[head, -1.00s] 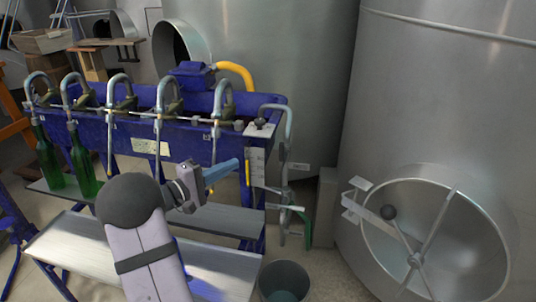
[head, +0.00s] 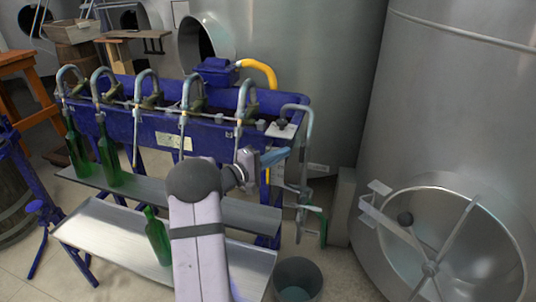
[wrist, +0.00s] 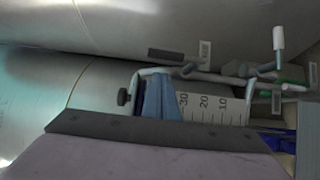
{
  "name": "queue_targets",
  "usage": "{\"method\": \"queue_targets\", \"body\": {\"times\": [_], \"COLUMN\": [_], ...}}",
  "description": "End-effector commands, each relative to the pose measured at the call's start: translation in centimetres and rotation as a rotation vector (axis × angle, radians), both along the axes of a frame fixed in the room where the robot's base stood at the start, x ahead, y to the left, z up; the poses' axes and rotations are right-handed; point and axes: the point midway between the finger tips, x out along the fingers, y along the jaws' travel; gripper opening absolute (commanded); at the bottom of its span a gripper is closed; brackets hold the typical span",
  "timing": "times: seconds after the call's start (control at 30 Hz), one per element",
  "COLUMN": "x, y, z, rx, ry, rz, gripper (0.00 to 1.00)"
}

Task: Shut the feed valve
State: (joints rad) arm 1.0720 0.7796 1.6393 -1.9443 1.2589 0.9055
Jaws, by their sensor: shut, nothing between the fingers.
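The feed pipe (head: 308,125) curves down at the right end of the blue filler (head: 225,130), with valve fittings and small levers (head: 303,208) along it. In the wrist view a pale-handled lever (wrist: 278,40) stands up from the pipe (wrist: 215,77), and green parts show at the right edge. Tags hang near the fittings; I cannot tell which lever is the feed valve. My gripper (head: 275,157) is shut and empty, just left of the downpipe in the head view. Its blue fingers (wrist: 160,98) show beside a numbered scale (wrist: 205,107), apart from the pale-handled lever.
A bucket (head: 297,280) stands on the floor below the pipe. A steel tank with a round hatch (head: 430,255) stands at the right. Green bottles (head: 108,160) stand on the filler's shelf at left, and one leans on the lower tray (head: 105,230).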

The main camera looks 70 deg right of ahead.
Motion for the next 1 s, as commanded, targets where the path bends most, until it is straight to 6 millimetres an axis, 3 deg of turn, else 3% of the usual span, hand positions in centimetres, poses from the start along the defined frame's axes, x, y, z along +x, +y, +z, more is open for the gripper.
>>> {"method": "queue_targets", "body": {"times": [0.3,1.0], "x": [-2.3,-2.8], "y": [-0.4,-0.4], "z": [0.1,0.1], "rx": [-0.001,-0.004], "ry": [-0.002,-0.05], "rz": [0.0,0.0], "gripper": [0.0,0.0]}}
